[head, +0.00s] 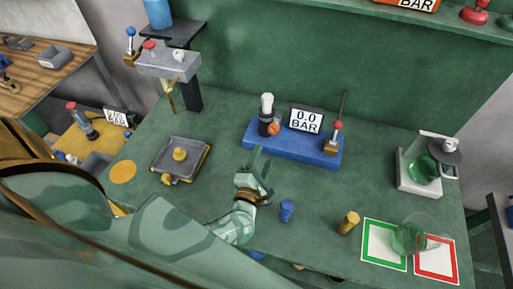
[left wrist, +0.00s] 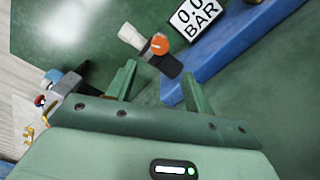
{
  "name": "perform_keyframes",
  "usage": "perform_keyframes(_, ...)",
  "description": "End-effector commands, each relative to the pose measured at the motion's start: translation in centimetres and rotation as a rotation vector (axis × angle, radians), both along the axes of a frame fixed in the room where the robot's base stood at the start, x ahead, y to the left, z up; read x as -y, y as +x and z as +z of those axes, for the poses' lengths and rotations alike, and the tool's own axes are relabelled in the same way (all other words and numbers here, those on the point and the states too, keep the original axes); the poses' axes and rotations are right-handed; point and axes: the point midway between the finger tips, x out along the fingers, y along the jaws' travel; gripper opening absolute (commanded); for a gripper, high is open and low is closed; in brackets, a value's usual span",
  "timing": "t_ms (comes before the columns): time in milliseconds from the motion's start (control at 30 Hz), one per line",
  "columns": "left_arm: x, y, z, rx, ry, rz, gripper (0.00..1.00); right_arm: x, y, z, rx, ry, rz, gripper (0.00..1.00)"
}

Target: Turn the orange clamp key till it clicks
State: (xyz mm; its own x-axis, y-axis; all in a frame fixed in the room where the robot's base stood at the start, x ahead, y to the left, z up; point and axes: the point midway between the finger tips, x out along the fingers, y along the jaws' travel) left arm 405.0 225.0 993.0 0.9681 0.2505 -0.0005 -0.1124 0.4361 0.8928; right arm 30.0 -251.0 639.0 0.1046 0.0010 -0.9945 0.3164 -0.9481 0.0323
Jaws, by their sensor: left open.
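The orange clamp key (head: 273,128) is a small round knob on the side of a black clamp (head: 264,127) that stands on a blue base. A white-topped piece (head: 267,101) rises upright from the clamp. In the left wrist view the orange key (left wrist: 159,44) faces me, with a faint pale mark on it. My left gripper (head: 263,169) is open and empty over the green table, in front of the blue base. In the left wrist view the key lies just beyond the open fingers (left wrist: 158,75), apart from them. My right gripper is not in view.
The blue base (head: 295,149) also carries a "0.0 BAR" display (head: 306,120) and a red-tipped lever (head: 337,127). A blue cylinder (head: 287,210) and a yellow cylinder (head: 348,222) stand nearer. A grey plate (head: 181,158) lies left; a glass jug (head: 424,167) stands right.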

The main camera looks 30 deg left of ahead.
Motion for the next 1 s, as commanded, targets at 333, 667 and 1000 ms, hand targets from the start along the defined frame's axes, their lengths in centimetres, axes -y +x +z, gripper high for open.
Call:
perform_keyframes(333, 1.3, -5.2, -0.1, 0.0, 0.0, 0.0, 0.52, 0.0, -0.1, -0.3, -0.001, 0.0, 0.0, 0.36)
perform_keyframes(667, 1.4, -5.4, 0.0, 0.0, 0.0, -0.001, 0.52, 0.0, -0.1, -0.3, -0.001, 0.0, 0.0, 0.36)
perform_keyframes(1000, 1.4, -5.4, 0.0, 0.0, 0.0, -0.001, 0.52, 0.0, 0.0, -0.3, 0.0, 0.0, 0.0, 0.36)
